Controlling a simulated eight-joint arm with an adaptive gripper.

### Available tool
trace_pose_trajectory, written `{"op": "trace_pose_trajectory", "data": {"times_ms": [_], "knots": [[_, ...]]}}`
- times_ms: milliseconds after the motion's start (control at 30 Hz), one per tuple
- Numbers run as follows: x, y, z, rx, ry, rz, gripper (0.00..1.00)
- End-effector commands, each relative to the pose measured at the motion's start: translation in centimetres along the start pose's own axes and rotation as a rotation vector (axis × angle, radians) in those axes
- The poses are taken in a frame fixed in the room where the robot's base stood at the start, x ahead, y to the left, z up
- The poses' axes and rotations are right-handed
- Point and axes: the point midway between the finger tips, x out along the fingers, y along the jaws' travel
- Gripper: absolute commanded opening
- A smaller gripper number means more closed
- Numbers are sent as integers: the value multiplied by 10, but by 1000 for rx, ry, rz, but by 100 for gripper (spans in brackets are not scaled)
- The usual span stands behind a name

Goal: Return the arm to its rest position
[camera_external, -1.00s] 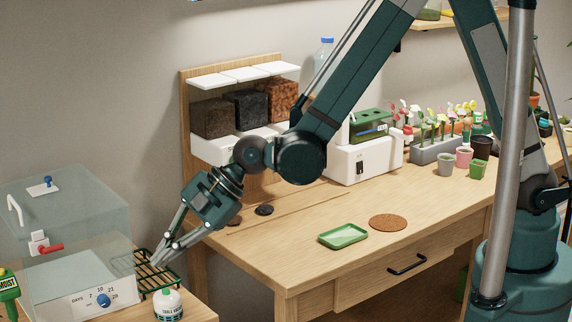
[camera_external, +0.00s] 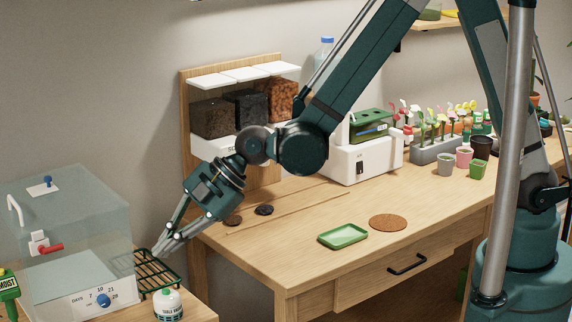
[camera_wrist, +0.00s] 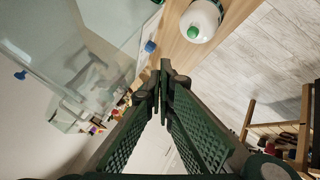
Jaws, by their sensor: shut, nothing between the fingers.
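My gripper (camera_external: 163,250) is shut and empty at the lower left of the external view. Its fingertips are above the green wire rack (camera_external: 155,272), close to the clear chamber's right side. In the wrist view my gripper (camera_wrist: 163,75) shows its two green ridged fingers meeting at the tips, with nothing between them. My arm reaches from its base at the right across the workbench to the left side table.
The clear chamber (camera_external: 70,225) and a white bottle (camera_external: 168,304) stand near my gripper. The workbench (camera_external: 290,240) holds a green tray (camera_external: 343,236), a cork mat (camera_external: 389,223), a white machine (camera_external: 365,160) and several potted plants. The bench middle is mostly clear.

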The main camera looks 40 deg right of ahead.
Motion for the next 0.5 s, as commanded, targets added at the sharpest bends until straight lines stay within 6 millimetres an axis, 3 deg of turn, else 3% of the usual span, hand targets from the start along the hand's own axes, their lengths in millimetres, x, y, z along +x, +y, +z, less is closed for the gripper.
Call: {"op": "trace_pose_trajectory", "data": {"times_ms": [167,500], "knots": [[-28,16,24,67,-30,19,0],[-107,47,88,265,-111,77,0]]}}
